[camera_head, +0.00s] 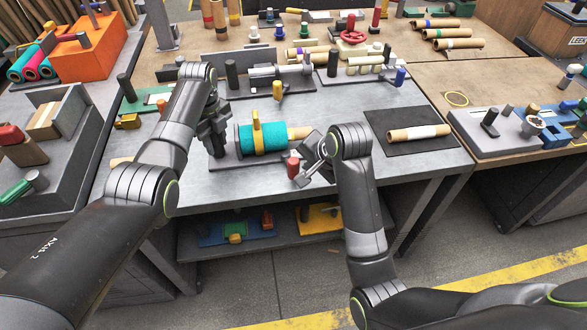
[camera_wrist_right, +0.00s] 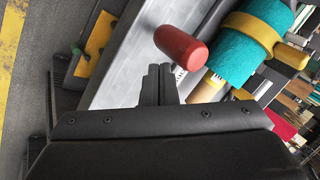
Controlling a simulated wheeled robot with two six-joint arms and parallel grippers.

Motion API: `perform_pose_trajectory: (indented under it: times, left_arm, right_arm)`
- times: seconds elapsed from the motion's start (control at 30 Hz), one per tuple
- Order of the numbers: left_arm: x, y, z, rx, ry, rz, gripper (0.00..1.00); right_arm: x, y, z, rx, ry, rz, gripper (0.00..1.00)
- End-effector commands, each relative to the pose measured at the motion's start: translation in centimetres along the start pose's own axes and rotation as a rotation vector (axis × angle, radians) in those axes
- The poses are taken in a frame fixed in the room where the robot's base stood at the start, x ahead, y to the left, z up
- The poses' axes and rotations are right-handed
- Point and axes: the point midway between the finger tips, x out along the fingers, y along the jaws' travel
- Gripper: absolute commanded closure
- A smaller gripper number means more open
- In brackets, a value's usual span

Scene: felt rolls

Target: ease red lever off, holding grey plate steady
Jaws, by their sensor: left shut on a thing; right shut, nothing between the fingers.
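The grey plate (camera_head: 226,162) lies on the table under a teal felt roll (camera_head: 262,139), which a yellow strap (camera_head: 256,122) crosses. My left gripper (camera_head: 217,147) is shut at the plate's left end; its fingertips are partly hidden by its own body. The red lever (camera_head: 293,167) stands at the front right of the plate. In the right wrist view the red lever's rounded grip (camera_wrist_right: 181,48) is just beyond my fingers. My right gripper (camera_head: 301,178) is shut and empty beside the red lever; its closed fingers also show in the wrist view (camera_wrist_right: 158,84).
A dark mat (camera_head: 410,148) with a brown roll (camera_head: 418,133) lies to the right. Behind the teal roll stand grey fixtures with a metal cylinder (camera_head: 280,72) and a red handwheel (camera_head: 352,36). The table's front edge is close below the lever.

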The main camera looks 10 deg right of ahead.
Motion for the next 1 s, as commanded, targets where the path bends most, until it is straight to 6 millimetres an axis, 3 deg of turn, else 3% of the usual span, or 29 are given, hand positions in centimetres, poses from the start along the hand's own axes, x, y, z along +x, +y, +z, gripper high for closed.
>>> perform_pose_trajectory:
  times: [1.0]
  left_arm:
    - [0.1,0.0,0.0,-0.001,0.0,-0.001,1.0]
  right_arm:
    - [1.3,-3.5,3.2,0.0,-0.006,-0.005,1.0]
